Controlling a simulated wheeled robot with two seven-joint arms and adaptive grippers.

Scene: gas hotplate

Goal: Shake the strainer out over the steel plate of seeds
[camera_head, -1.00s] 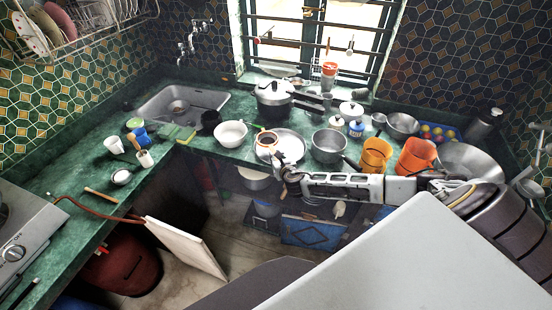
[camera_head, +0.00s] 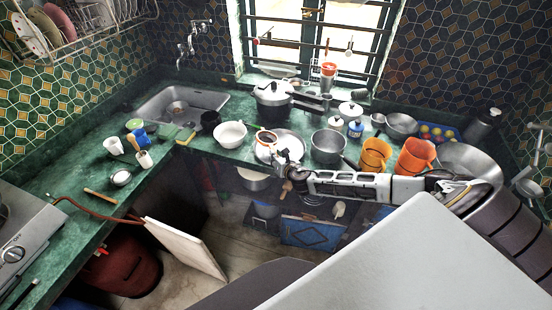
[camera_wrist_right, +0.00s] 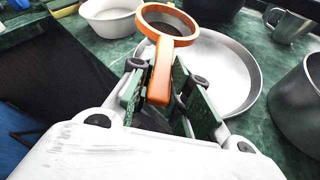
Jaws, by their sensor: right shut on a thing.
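The orange-rimmed strainer (camera_head: 265,138) is in my right gripper (camera_head: 279,158), above the left part of the steel plate (camera_head: 293,144). In the right wrist view, my right gripper (camera_wrist_right: 170,95) is shut on the strainer's orange handle (camera_wrist_right: 162,75), and its ring with dark mesh (camera_wrist_right: 168,22) points away from me. The steel plate (camera_wrist_right: 250,85) lies below on the green counter; its inside looks pale, and I cannot make out single seeds. Whether anything lies in the mesh cannot be told. My left gripper is not in view.
A white bowl (camera_head: 230,134) stands left of the plate and a steel pot (camera_head: 328,146) right of it. A pressure cooker (camera_head: 273,95) stands behind. Orange mugs (camera_head: 375,156) are further right. The counter's front edge runs under my right arm.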

